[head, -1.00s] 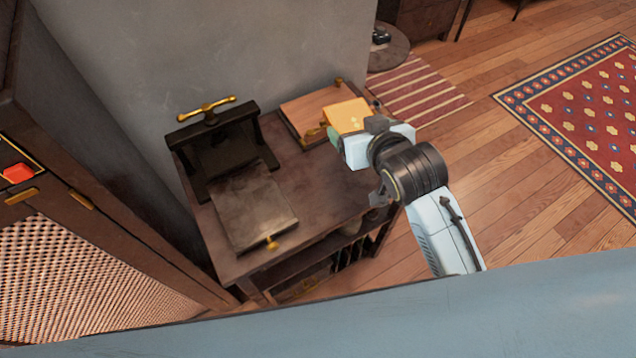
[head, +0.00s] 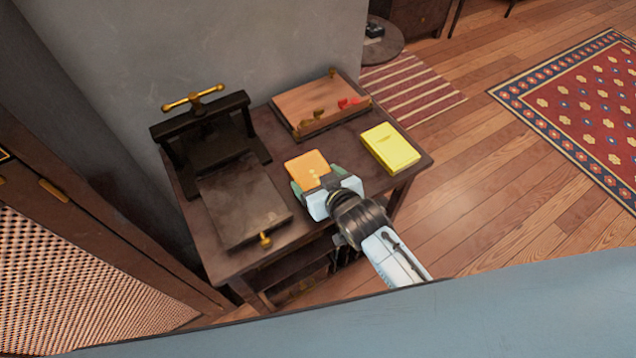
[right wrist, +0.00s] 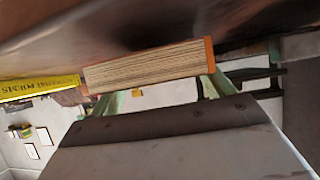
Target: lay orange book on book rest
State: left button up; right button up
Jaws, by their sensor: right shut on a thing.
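The orange book (head: 308,165) is held by my right gripper (head: 317,188), over the front right part of the dark table. In the right wrist view the book (right wrist: 150,66) shows its page edge between the two green fingers of my right gripper (right wrist: 160,92). Its gap to the tabletop is hard to judge. A low wooden board (head: 318,100) with brass pieces and red bits along its front edge lies at the back of the table, beyond the gripper; it looks like the book rest. The board is empty of books. My left gripper is out of view.
A yellow book (head: 390,148) lies at the table's right edge; it also shows in the right wrist view (right wrist: 40,88). A dark press (head: 205,130) with a brass handle stands at the left, with a dark plate (head: 243,200) before it. Bare tabletop (head: 335,142) lies between.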

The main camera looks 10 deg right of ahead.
jog(key=shift+f, duration=0.5)
jog(key=shift+f, duration=0.15)
jog(key=o, duration=1.2)
